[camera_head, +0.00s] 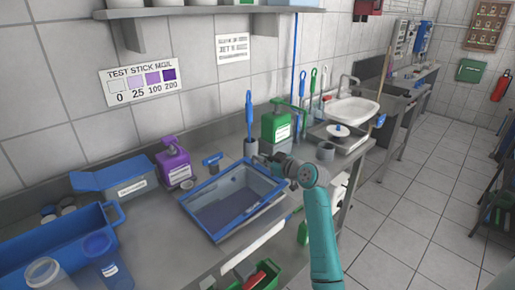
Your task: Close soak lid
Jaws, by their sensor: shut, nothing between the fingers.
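A soak tank with a blue rim (190,203) is set in the grey counter, at the middle of the view. Greyish see-through surfaces and a darker floor show inside the rim. I cannot tell a separate lid from the tank, nor its angle. My teal arm comes from the lower right. My gripper (264,158) is at the tank's back right corner, small in the picture, with its fingers shut and empty. I cannot tell whether it touches the rim. The arm's wrist hides part of the right side.
A purple pump bottle (174,163), a blue box (115,186) and a blue tray (52,243) stand left. A green pump bottle (277,125) and a blue-handled brush (249,118) in a grey cup stand behind my gripper. A sink (350,110) lies farther right. Floor is open at right.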

